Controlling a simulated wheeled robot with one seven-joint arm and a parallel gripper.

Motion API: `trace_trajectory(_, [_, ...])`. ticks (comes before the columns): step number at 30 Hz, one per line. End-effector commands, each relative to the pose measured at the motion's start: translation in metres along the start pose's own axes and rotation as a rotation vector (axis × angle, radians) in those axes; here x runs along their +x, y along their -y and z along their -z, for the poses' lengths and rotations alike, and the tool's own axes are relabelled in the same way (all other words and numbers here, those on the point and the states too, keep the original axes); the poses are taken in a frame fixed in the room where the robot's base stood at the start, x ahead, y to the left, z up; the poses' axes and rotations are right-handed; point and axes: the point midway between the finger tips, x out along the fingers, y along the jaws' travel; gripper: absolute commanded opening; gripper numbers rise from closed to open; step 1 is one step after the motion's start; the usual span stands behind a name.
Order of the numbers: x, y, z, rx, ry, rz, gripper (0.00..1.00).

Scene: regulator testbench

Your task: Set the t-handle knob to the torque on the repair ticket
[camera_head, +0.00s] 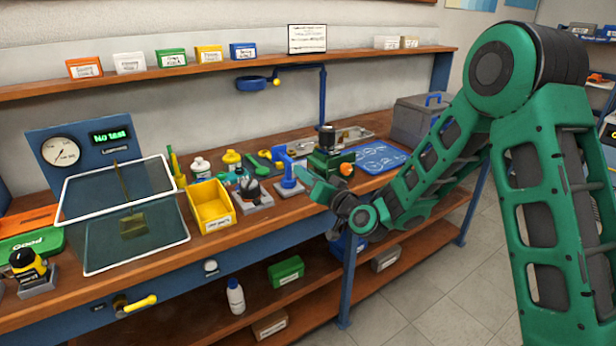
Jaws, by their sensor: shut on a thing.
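My gripper (302,174) is at the bench's front edge, shut at the right side of a blue upright piece (287,168) with a bent top. This piece looks like the t-handle knob, but its shape is partly hidden by my gripper. The contact is small and hard to make out. A white sheet (307,39), likely the repair ticket, stands above the back shelf; its writing is too small to read. Just right of my gripper is a green fixture (330,160) with a black top and an orange knob (346,169).
A yellow bin (211,205) and a clear-sided test box (130,235) with a gauge (60,151) stand to the left. A blue mat (375,157) and grey toolbox (420,115) lie to the right. Small bottles and tools crowd the area behind my gripper.

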Motion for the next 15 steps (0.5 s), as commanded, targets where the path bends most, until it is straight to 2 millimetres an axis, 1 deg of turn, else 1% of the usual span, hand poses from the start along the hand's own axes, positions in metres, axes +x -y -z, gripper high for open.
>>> trace_trajectory(15, [-0.0002, -0.0018, 0.0001, 0.472, -0.001, -0.001, 0.00])
